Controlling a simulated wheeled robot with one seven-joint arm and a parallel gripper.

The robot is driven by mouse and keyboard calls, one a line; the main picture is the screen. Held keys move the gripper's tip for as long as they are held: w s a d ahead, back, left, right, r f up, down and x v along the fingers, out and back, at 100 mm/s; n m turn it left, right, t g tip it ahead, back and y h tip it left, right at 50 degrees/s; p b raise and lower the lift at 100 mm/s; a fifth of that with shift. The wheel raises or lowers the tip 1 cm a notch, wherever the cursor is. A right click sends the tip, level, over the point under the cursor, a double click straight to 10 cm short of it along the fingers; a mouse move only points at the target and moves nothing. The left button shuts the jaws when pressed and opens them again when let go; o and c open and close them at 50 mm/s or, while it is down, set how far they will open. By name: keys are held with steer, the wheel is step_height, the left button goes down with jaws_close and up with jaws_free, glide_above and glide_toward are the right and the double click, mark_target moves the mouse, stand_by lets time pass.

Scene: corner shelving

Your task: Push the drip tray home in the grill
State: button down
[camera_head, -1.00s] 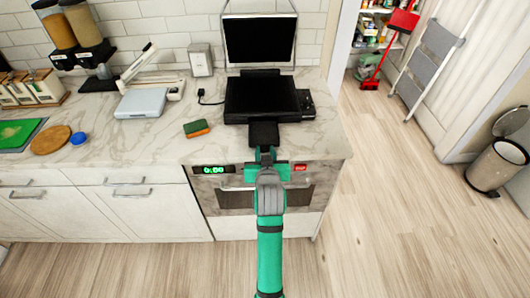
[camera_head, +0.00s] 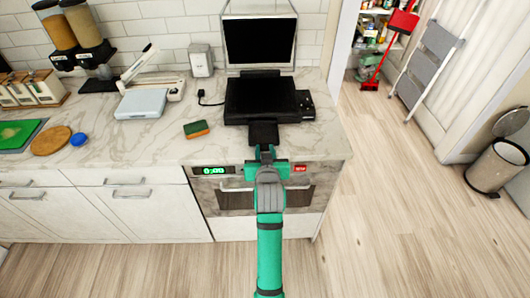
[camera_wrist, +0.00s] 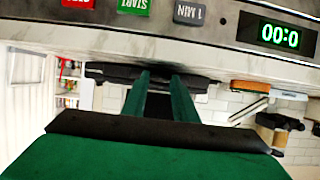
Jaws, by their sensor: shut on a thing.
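The black grill (camera_head: 262,98) stands on the marble counter with its lid (camera_head: 260,40) raised at the back. The drip tray (camera_head: 264,132) is the small black piece sticking out at the grill's front, over the counter's front edge. My gripper (camera_head: 266,153) is at the tray's front end, shut on it. In the wrist view the two green fingers (camera_wrist: 163,98) reach toward the dark tray and grill (camera_wrist: 155,76). The fingertips and how deep the tray sits in the grill are partly hidden.
A green and orange sponge (camera_head: 196,129) lies left of the grill. A white scale (camera_head: 141,104) stands farther left. The oven front with a green display (camera_head: 213,170) is just below the counter edge. Open floor lies to the right.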

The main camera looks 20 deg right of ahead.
steer(key=shift+w, duration=0.15)
steer(key=shift+s, duration=0.3)
glide_toward(263, 129)
steer(key=shift+x, duration=2.15)
stand_by(5.2)
